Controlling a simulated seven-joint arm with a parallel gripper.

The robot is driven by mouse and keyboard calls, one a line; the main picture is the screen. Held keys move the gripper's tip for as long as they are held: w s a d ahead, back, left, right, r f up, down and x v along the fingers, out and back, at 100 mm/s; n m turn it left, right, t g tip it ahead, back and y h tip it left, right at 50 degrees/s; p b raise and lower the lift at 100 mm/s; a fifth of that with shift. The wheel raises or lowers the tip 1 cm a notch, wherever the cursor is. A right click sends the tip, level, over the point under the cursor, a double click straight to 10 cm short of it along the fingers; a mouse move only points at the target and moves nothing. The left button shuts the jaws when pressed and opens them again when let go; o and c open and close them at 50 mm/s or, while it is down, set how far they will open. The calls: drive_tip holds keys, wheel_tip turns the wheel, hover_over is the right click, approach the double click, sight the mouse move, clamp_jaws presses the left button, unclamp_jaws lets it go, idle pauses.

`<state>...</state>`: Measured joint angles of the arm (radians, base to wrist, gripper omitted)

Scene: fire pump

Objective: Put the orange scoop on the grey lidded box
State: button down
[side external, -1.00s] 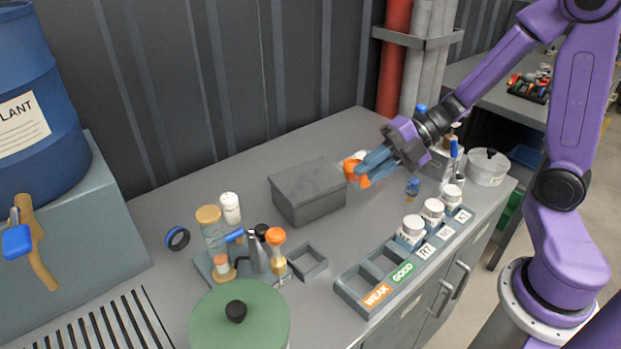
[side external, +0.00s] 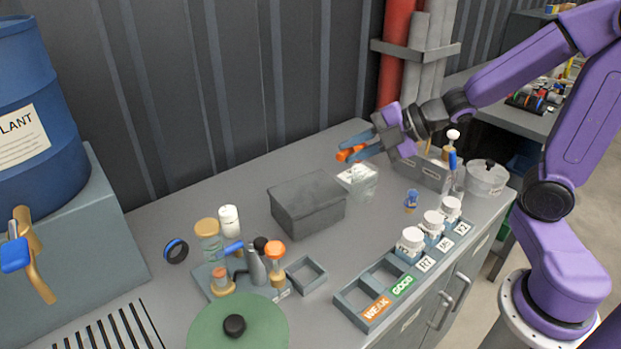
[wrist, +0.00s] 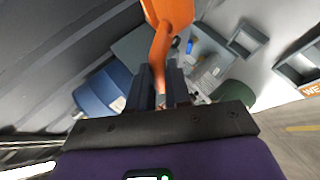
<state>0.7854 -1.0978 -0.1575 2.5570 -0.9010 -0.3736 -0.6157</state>
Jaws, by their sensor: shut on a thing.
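The orange scoop (side external: 349,154) is held in the air by my gripper (side external: 364,145), which is shut on it. In the wrist view the scoop (wrist: 165,30) extends out from between my gripper's fingers (wrist: 160,88), its bowl at the top edge. The grey lidded box (side external: 308,202) stands on the bench near the back wall with its lid on and its top bare. My gripper and the scoop are above the bench, to the right of the box and higher than its lid in the side view, apart from it.
A clear container with white contents (side external: 358,183) stands just right of the box. White-capped jars (side external: 433,222) sit in a labelled rack at the front. A small rack with bottles (side external: 250,268) and an empty square frame (side external: 306,274) are at front left. The bench left of the box has free room.

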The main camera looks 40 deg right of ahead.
drive_tip(key=shift+w+a+f, duration=0.15)
drive_tip(key=shift+w+f, duration=0.2)
drive_tip(key=shift+w, duration=0.4)
drive_tip(key=w+f, duration=0.2)
drive_tip(key=w, duration=0.1)
drive_tip(key=w+a+f, duration=0.1)
drive_tip(key=w+f, duration=0.4)
drive_tip(key=w, duration=0.1)
drive_tip(key=shift+w+a+f, duration=0.1)
drive_tip(key=shift+a+f, duration=0.15)
drive_tip(key=shift+f, duration=0.05)
drive_tip(key=shift+w+f, duration=0.25)
drive_tip(key=shift+f, duration=1.5)
drive_tip(key=c, duration=1.1)
unclamp_jaws()
drive_tip(key=shift+f, duration=0.1)
drive_tip(key=shift+o, duration=0.2)
